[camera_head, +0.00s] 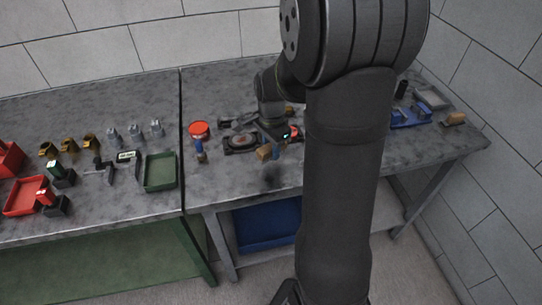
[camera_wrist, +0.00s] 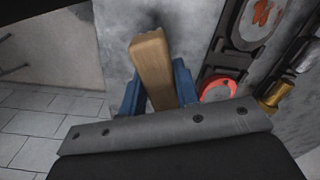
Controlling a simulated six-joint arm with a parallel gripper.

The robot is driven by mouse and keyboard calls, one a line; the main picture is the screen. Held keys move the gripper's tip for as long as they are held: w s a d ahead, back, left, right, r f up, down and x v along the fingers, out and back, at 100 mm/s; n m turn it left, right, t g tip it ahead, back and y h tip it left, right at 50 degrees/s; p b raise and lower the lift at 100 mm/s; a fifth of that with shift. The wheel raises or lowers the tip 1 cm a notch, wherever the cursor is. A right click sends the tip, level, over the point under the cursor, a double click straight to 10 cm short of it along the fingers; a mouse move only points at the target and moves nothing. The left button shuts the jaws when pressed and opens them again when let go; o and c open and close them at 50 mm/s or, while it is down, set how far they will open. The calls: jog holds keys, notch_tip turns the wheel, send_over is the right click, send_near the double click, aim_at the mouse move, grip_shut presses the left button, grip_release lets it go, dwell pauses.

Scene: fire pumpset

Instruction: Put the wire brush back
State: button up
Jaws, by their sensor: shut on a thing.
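The wire brush shows as a wooden block-like handle (camera_wrist: 152,65) between the two blue fingers of my gripper (camera_wrist: 158,88) in the wrist view. My gripper is shut on it. The bristles cannot be made out. In the head view the wooden piece (camera_head: 264,153) is at my gripper (camera_head: 272,150), above the front part of the right-hand grey bench (camera_head: 225,190). A dark shadow lies on the bench just in front of it. My arm hides part of the bench.
A black holder (camera_head: 240,144) with round parts lies behind my gripper. A red ring (camera_wrist: 217,88) and a brass piece (camera_wrist: 275,93) are close by in the wrist view.

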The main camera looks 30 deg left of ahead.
jog(key=shift+f, duration=2.05)
jog(key=shift+f, duration=0.1)
jog(key=o, duration=1)
jog(key=shift+o, duration=0.2)
notch_tip(320, 180, up, 12)
jog(key=shift+r, duration=0.15)
jog(key=shift+f, duration=4.25)
